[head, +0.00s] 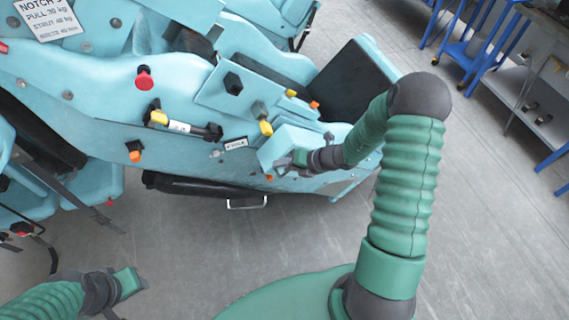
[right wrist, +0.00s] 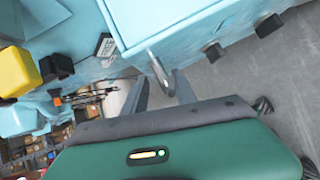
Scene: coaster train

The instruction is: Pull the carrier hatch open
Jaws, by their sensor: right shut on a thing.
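The carrier hatch (head: 284,143) is a light blue box-like cover on the side of the blue coaster car (head: 75,95). Its light blue face also fills the upper middle of the right wrist view (right wrist: 170,22). A metal handle (right wrist: 158,68) sits at the hatch's lower edge there. My right gripper (head: 283,165) is at the hatch's lower front; in the right wrist view its grey fingers (right wrist: 160,88) are shut on the handle. The hatch looks near shut, but its seam is unclear. My left gripper (head: 128,283) is at the lower left, away from the car, its jaws unclear.
Red, yellow and orange knobs (head: 144,78) stick out of the car's side left of the hatch. A metal loop (head: 246,204) hangs below the car. Blue-framed workbenches (head: 490,55) stand at the upper right. The grey floor (head: 490,220) is clear on the right.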

